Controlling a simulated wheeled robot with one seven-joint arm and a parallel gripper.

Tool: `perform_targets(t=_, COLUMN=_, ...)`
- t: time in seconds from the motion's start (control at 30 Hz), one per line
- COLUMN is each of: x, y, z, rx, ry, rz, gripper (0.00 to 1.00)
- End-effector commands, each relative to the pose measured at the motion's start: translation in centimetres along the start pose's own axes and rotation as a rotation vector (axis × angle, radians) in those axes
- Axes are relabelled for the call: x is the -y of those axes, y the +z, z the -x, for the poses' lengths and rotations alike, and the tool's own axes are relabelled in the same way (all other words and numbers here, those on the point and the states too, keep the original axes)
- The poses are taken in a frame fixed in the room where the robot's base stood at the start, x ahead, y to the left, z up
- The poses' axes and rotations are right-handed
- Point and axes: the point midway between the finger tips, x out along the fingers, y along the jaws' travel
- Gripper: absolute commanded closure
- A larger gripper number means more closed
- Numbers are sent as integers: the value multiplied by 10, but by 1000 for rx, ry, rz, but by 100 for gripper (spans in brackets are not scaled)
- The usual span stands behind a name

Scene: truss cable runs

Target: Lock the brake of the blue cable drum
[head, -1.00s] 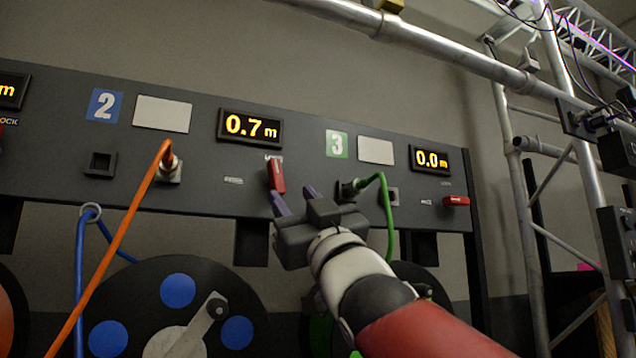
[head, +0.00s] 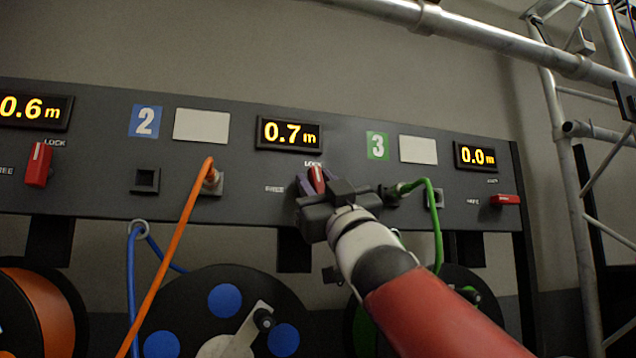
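The blue cable drum (head: 225,300) is a dark reel with blue discs below panel section 2 (head: 145,121), whose display (head: 289,133) reads 0.7 m. Its red brake lever (head: 317,180) points up, close under the LOCK label, with FREE printed to its left. My gripper (head: 318,182) is at this lever, with purple fingers beside it. The gripper body hides the lever's lower part. I cannot tell whether the fingers press on it.
An orange cable (head: 175,250) crosses in front of the blue drum. A green cable (head: 436,225) hangs right of my gripper. Section 1's red lever (head: 38,165) is upright; section 3's (head: 505,200) lies sideways. Metal truss tubes (head: 480,40) run above and right.

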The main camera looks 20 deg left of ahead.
Motion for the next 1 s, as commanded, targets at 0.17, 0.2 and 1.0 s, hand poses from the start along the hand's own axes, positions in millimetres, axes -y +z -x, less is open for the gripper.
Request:
perform_targets(t=0.17, x=0, y=0, z=0, rx=0, ry=0, rz=0, gripper=95)
perform_targets(t=0.2, x=0, y=0, z=0, rx=0, ry=0, rz=0, gripper=100)
perform_targets(t=1.0, x=-8, y=2, z=2, rx=0, ry=193, rz=-169, gripper=100)
